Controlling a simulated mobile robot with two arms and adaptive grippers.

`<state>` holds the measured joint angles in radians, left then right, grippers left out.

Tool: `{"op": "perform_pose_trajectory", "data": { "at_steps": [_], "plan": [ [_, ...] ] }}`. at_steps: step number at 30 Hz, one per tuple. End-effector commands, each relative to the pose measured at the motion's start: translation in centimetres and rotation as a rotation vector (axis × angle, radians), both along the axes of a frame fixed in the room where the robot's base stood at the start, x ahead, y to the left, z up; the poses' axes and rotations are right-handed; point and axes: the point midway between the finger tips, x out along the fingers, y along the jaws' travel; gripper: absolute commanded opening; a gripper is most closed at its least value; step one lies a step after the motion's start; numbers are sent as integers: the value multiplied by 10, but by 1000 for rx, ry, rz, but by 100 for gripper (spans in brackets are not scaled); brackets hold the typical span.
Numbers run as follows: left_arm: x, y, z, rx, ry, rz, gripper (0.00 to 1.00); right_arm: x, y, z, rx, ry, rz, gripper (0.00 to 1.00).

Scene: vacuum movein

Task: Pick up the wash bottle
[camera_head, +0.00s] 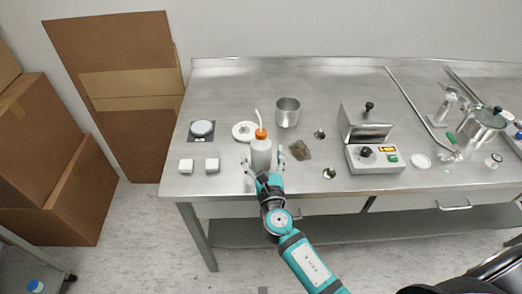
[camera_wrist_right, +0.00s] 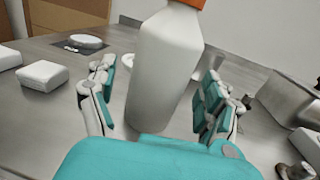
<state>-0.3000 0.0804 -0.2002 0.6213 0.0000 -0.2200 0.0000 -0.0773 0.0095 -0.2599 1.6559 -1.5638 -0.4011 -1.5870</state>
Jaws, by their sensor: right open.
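The wash bottle (camera_head: 261,152) is white with an orange cap and a thin bent spout. It stands upright near the front edge of the steel table (camera_head: 330,88). My right gripper (camera_head: 262,165) is at the bottle from the table's front side. In the right wrist view the bottle (camera_wrist_right: 165,70) rises between the open fingers of the gripper (camera_wrist_right: 158,105). A gap shows on each side of it. The bottle's top is cut off in that view. My left gripper is not in view.
Two small white blocks (camera_head: 212,165) and a round-topped device (camera_head: 202,130) lie left of the bottle. A white dish (camera_head: 244,131), a metal cup (camera_head: 288,112) and a brown piece (camera_head: 300,150) are close by. A control box (camera_head: 375,158) stands to the right.

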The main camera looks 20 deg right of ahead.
Motion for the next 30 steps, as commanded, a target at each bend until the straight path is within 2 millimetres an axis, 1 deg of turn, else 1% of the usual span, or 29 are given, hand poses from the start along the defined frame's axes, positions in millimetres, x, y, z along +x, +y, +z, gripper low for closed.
{"op": "perform_pose_trajectory", "data": {
  "at_steps": [1, 4, 11, 12, 21, 30],
  "plan": [
    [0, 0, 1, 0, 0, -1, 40, 8, 0, 1, -1, -1, 0, 84],
    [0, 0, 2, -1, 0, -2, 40, 15, -2, 0, 0, 0, 1, 84],
    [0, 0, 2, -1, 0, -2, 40, 17, -2, 0, 1, 0, 1, 84],
    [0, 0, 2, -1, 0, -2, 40, 17, -2, 0, 1, 0, 1, 82],
    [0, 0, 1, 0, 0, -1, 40, 17, -2, 0, 1, 0, 1, 43],
    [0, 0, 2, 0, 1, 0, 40, 17, -2, 1, 1, -1, 1, 43]
  ]
}}
